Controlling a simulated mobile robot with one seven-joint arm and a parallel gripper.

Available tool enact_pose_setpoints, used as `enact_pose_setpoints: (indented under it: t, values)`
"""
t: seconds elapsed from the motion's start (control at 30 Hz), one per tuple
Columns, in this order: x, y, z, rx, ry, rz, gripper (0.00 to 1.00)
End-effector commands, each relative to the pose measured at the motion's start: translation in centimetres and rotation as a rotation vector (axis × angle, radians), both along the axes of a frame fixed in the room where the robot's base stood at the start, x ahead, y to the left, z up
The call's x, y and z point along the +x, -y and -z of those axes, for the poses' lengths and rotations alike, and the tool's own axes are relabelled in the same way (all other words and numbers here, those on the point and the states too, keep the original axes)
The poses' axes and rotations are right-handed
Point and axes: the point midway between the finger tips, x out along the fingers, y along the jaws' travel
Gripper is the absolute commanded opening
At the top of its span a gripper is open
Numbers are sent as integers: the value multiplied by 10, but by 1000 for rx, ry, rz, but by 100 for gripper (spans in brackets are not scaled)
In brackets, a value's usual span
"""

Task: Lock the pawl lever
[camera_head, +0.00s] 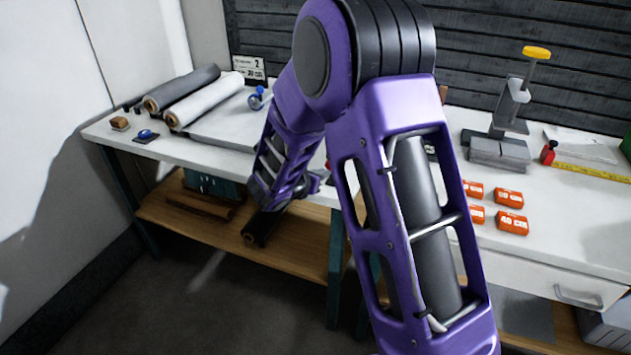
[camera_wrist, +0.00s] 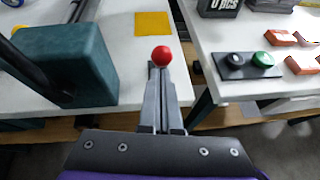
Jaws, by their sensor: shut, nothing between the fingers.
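A red ball knob (camera_wrist: 161,56), which looks like the end of the pawl lever, shows in the wrist view at the table edge. My gripper (camera_wrist: 160,72) is shut and empty, its grey fingers pointing at the knob. The fingertips are at or just under the knob in the picture; I cannot tell whether they touch it. The lever's shaft below the knob is hidden by the fingers. A dark teal block (camera_wrist: 68,62) stands left of the fingers with a black bar against it. In the head view my purple arm hides the gripper and the knob.
A black plate with a green button (camera_wrist: 262,59) sits on the right table. Orange labelled blocks (camera_head: 512,199) lie there too, with a yellow-handled lever stand (camera_head: 515,90) behind them. Grey and white rolls (camera_head: 205,100) lie on the left table. A gap separates the tables.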

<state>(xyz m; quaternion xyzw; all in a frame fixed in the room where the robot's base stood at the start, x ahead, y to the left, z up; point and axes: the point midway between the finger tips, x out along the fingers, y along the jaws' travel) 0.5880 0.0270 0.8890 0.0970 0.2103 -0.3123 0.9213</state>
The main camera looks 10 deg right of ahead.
Motion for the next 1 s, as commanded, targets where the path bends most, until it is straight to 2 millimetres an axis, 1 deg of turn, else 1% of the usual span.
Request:
enact_pose_setpoints:
  t: [0.43, 0.6, 1.0]
  values:
    - [1, 1, -2, 3, -5, 1, 0]
    - [3, 3, -8, 18, -32, 2, 0]
    - [7, 5, -10, 45, -77, 2, 0]
